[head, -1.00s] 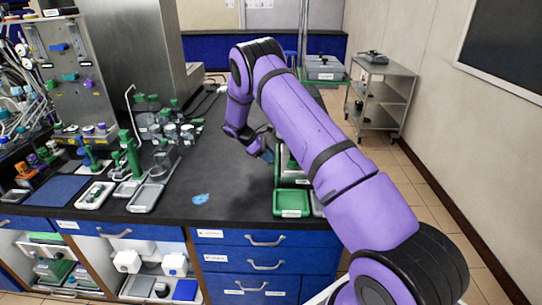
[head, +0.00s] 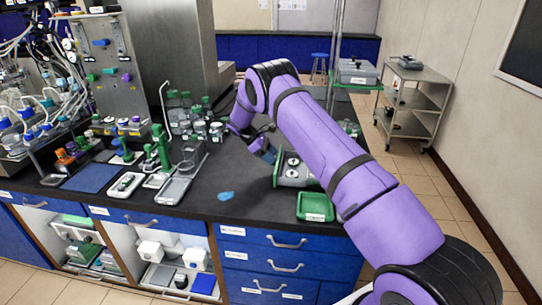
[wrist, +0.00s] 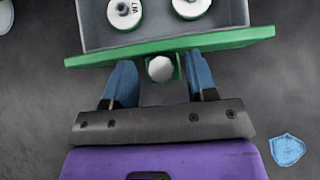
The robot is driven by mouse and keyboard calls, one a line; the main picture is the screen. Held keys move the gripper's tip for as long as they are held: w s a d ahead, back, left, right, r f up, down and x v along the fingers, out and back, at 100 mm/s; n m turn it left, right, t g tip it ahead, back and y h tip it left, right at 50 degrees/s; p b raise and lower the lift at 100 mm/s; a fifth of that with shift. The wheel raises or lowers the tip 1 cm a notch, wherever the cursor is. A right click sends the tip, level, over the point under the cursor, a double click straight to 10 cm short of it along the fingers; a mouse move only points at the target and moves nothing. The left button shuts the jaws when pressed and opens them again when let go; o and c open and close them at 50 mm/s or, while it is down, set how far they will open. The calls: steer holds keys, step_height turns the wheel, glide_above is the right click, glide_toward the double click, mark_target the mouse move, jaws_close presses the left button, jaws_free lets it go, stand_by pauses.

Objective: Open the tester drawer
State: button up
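The tester drawer (wrist: 257,36) has a green front with a round white knob (wrist: 160,68). Behind the front, its grey tray holds two white discs, one marked W7. In the head view the drawer (head: 293,181) stands out toward the left, and its discs show. My gripper (wrist: 160,75) has two blue fingers, one on each side of the knob, with clear gaps, so it is open and holds nothing. In the head view my gripper (head: 268,153) is just left of the drawer front. My purple arm hides most of the tester body.
A green tray (head: 315,207) lies near the counter's front edge. A blue emblem (head: 226,196) marks bare dark counter left of it. Green-capped bottles (head: 187,103) and a grey tray (head: 174,191) stand farther left. A trolley (head: 414,100) is at the back right.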

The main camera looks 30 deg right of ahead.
steer(key=v, duration=1)
steer(key=shift+a+r, duration=0.25)
steer(key=shift+a, duration=0.05)
steer(key=shift+w, duration=0.15)
